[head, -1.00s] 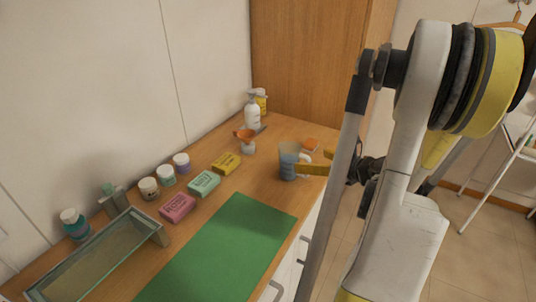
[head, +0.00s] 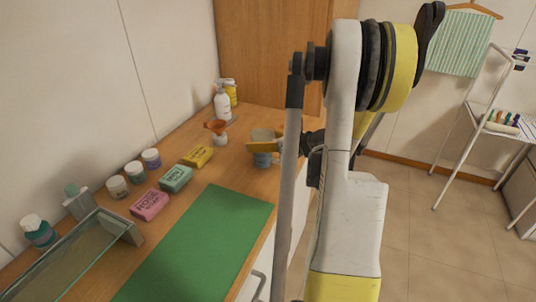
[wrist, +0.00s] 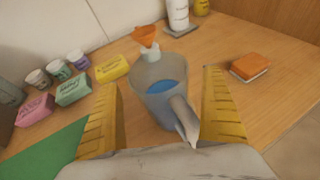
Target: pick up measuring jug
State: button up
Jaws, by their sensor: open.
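The measuring jug (wrist: 152,88) is a translucent grey cup with a blue inside and a pale handle that points toward my gripper in the wrist view. It stands upright on the wooden counter. My gripper (wrist: 162,112) is open, with one yellow finger left of the jug and the other right of it near the handle. I see no finger closed on the jug. In the head view the jug (head: 263,159) is partly hidden behind my yellow fingers (head: 262,146).
An orange funnel on a small jar (head: 218,131) stands behind the jug. An orange sponge (wrist: 250,67) lies to the right. Soap boxes (head: 176,179), small jars (head: 134,172), a green mat (head: 203,245) and a glass tray (head: 70,262) are to the left. A white pump bottle (head: 222,104) stands at the back.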

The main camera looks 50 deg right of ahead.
jog(key=c, duration=1.5)
jog(key=shift+r, duration=0.1)
jog(key=shift+r, duration=0.1)
